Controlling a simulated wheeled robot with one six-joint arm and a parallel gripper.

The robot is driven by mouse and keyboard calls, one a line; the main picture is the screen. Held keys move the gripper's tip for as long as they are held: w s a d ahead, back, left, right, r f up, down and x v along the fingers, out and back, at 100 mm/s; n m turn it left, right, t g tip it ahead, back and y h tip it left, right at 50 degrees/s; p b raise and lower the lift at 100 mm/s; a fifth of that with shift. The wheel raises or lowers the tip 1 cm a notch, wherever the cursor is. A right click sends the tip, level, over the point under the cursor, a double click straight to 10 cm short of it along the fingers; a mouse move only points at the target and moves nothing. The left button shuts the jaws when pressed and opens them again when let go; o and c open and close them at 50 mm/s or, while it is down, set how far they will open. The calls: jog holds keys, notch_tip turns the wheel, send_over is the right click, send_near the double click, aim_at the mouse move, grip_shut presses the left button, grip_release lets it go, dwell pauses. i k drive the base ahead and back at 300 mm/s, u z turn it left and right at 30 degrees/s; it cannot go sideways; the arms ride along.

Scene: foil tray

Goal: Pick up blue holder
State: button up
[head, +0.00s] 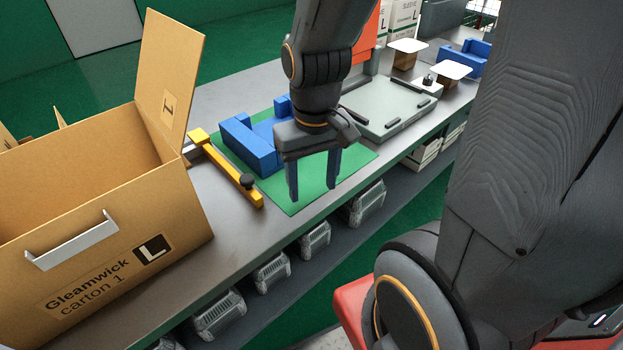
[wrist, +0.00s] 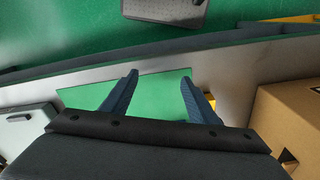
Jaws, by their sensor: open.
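A blue holder (head: 249,147) with raised block-like sides sits on the green mat (head: 297,197) on the grey bench in the head view. My gripper (head: 313,190) hangs in front of and to the right of it, fingers pointing down, open, with nothing between them. Part of the holder is hidden behind my gripper and arm. In the wrist view my gripper (wrist: 158,78) shows two spread dark-blue fingers over the mat (wrist: 150,98); the holder is not visible there. A second blue holder (head: 468,58) stands far off at the bench's right end.
An open cardboard carton (head: 180,240) stands at the left. A yellow bar with a black knob (head: 235,178) lies between carton and mat. A grey flat device (head: 385,108) is right of the mat. Ridged grey boxes (head: 272,270) line the shelf below the bench edge.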

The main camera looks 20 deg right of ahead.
aim_at(474, 55)
jog(key=z, duration=1.65)
